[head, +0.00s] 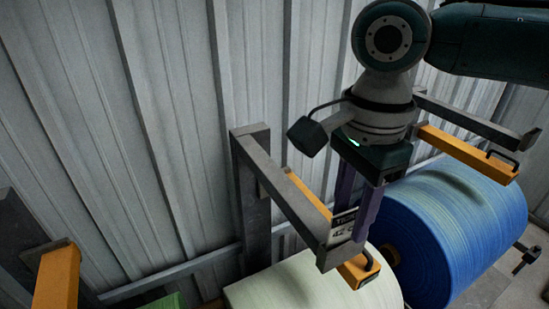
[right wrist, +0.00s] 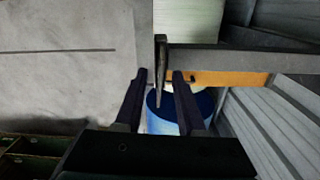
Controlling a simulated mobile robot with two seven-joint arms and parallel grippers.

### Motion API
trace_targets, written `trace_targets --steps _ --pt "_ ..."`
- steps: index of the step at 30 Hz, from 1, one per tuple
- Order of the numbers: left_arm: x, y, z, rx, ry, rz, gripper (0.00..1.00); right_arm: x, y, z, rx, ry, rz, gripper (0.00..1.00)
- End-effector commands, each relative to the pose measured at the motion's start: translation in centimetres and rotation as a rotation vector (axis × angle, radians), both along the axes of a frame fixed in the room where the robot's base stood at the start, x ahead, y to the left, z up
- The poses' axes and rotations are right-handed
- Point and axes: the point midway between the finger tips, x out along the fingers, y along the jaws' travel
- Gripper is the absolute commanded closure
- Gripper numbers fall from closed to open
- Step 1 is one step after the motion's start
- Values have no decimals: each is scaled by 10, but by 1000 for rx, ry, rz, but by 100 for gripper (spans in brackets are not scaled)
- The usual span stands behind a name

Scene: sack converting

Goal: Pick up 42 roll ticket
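The ticket (head: 344,223), a small card with dark print and what looks like 42, is at the front end of a grey rack arm, above the pale roll. My right gripper (head: 353,226) points down at it, one finger on either side. In the right wrist view the ticket (right wrist: 161,70) shows nearly edge-on between the fingertips of the right gripper (right wrist: 159,74), with a visible gap on both sides. The right gripper is open and holds nothing. Part of the ticket is hidden by the nearer finger in the head view. My left gripper is not in view.
A pale roll (head: 310,281) and a large blue roll (head: 452,235) lie below on the rack. The grey rack arm (head: 287,196) and orange bars (head: 465,152) stick out close to my right gripper. A corrugated metal wall (head: 170,120) stands behind.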

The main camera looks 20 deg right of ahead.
Motion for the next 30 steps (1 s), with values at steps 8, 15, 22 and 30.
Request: trace_targets --steps 8,15,22,30 --pt "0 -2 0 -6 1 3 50 0 0 0 1 0 0 94" --pt "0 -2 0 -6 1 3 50 0 0 0 1 0 0 100" --pt "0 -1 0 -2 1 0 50 0 0 0 1 0 0 100" --pt "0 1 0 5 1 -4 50 0 0 2 1 0 0 100"
